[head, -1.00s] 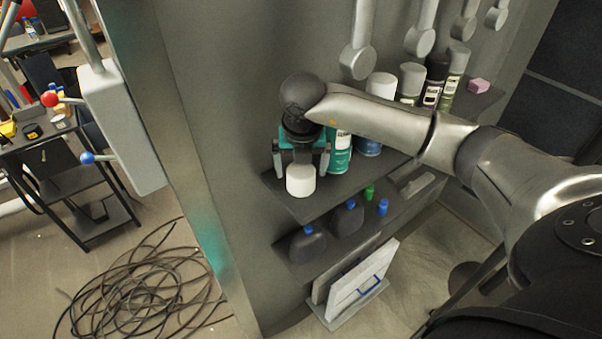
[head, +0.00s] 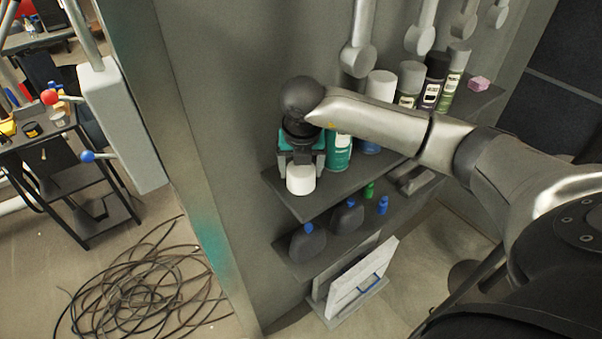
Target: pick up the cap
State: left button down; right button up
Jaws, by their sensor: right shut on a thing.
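The cap (head: 301,180) is a white rounded cylinder at the left end of the upper shelf. My right gripper (head: 301,168) comes down over it from above, with its fingers on both sides of the cap's upper part. The gripper is shut on the cap. The cap's top is partly hidden by the gripper, and I cannot tell whether its base touches the shelf. My left gripper is not in view.
A teal spray can (head: 339,152) stands close to the right of my right gripper. More cans, a black one (head: 433,80) among them, and a pink block (head: 479,84) line the upper shelf (head: 318,203). Dark jugs (head: 307,243) sit on the shelf below.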

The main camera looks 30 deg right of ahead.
aim_at(301, 168)
notch_tip(301, 168, up, 10)
jog(key=p, duration=0.6)
jog(key=shift+p, duration=0.3)
